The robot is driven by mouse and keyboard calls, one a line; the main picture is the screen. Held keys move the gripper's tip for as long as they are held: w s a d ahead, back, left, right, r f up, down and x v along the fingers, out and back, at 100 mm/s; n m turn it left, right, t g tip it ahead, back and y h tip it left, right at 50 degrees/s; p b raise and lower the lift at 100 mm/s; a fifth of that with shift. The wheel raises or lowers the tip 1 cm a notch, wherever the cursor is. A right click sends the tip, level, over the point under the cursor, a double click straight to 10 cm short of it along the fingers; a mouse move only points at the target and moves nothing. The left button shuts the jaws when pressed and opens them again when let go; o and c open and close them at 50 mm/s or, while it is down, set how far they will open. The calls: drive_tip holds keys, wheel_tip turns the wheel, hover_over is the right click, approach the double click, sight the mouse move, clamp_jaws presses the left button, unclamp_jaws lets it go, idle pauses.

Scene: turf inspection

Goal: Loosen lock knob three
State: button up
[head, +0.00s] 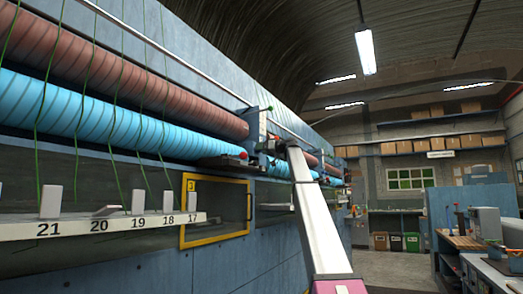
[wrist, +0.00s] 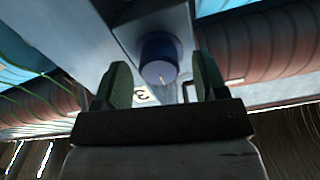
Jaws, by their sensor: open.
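In the wrist view, a round dark blue knob (wrist: 158,56) with a small pale mark stands out from a blue-grey bracket (wrist: 158,18). A label with a 3 (wrist: 141,95) shows just below it, partly behind my gripper. My gripper (wrist: 161,66) is open, with one green-grey finger on each side of the knob. Gaps show between the knob and both fingers, so neither looks in contact. Whether the knob lies fully within finger depth I cannot tell. In the head view, my arm reaches to the machine and the knob cannot be made out.
Long brown (head: 120,80) and light blue (head: 110,118) rollers run along the machine. A numbered white rail (head: 100,228) and a yellow-framed panel (head: 216,235) marked 3 are on the left. A workbench (head: 460,240) stands at the right, with open floor before it.

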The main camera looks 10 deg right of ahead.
drive_tip(key=shift+w+a, duration=0.2)
drive_tip(key=c, duration=0.9)
drive_tip(key=shift+c, duration=0.2)
drive_tip(key=shift+m, duration=0.4)
drive_tip(key=shift+r+m, duration=0.1)
drive_tip(key=shift+m, duration=14.4)
